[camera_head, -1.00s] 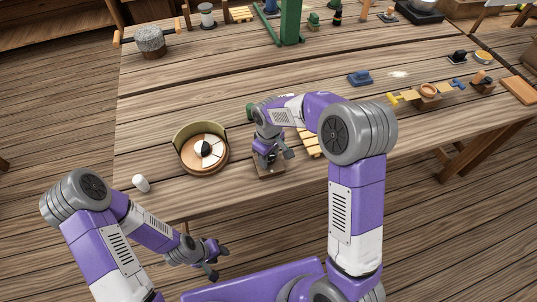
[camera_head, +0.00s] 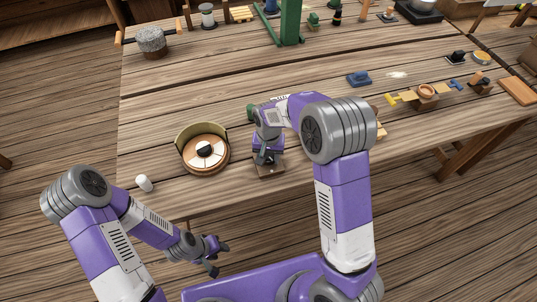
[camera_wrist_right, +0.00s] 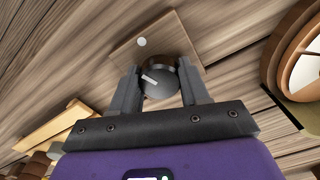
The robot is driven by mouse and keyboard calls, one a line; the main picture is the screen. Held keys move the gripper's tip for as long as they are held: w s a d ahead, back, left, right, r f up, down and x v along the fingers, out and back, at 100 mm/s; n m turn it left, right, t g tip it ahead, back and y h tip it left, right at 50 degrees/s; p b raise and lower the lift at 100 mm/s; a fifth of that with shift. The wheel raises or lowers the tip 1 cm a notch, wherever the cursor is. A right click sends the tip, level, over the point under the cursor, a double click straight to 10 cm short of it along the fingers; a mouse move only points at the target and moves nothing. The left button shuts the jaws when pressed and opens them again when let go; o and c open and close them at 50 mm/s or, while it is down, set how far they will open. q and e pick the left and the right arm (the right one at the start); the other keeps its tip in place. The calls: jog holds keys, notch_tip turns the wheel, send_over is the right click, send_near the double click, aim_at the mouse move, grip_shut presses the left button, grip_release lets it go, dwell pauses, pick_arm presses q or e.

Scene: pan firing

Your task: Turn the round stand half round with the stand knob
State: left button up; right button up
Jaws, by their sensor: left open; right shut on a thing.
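The round stand (camera_head: 187,163) is a brown disc with pale and tan sectors and a dark piece at its middle. Its rim also shows at the right of the wrist view (camera_wrist_right: 276,48). The stand knob (camera_wrist_right: 158,72) is dark and round with a white mark. It sits on a wooden plate (camera_wrist_right: 122,55) with a white dot, right of the stand in the head view. My right gripper (camera_wrist_right: 159,85) is shut on the knob, one finger on each side. My left gripper (camera_head: 221,258) is open and empty, in front of the table edge.
A curved olive screen (camera_head: 200,128) stands behind the disc. A grey round block (camera_head: 150,41) is at the back left. A blue block (camera_head: 359,78) lies to the right.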

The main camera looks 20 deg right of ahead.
aim_at(268, 157)
jog(key=shift+m+p, duration=0.75)
jog(key=shift+m, duration=1.45)
jog(key=shift+s, duration=0.1)
jog(key=o, duration=1.1)
jog(key=shift+c, duration=0.2)
jog(key=shift+r, duration=0.1)
notch_tip(268, 157, up, 7)
jog(key=shift+r+p, duration=0.2)
jog(key=shift+p, duration=0.6)
